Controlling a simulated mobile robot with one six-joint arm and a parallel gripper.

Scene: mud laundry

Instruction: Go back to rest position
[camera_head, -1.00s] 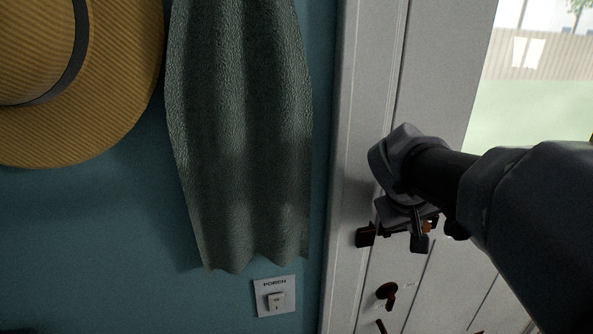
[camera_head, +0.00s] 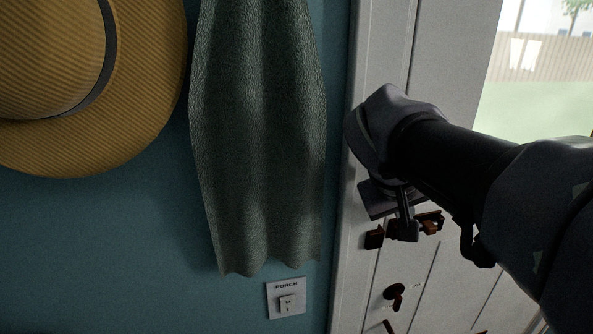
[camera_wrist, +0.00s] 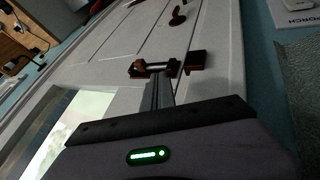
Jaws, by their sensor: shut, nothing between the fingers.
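My gripper (camera_head: 404,232) is shut and empty in front of the white door, at the right in the head view. In the wrist view its narrow fingers (camera_wrist: 158,92) point toward a dark slide latch (camera_wrist: 152,69) on the door. The latch also shows in the head view (camera_head: 431,222), partly hidden behind my gripper. Its dark catch (camera_head: 374,238) is on the door frame side. From these views I cannot tell whether the fingers touch the latch.
A dark knob (camera_head: 394,292) is on the door below the latch. A green-grey towel (camera_head: 262,140) and a straw hat (camera_head: 140,110) hang on the blue wall to the left. A switch plate marked PORCH (camera_head: 286,299) is below the towel. The door has a window (camera_head: 540,90).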

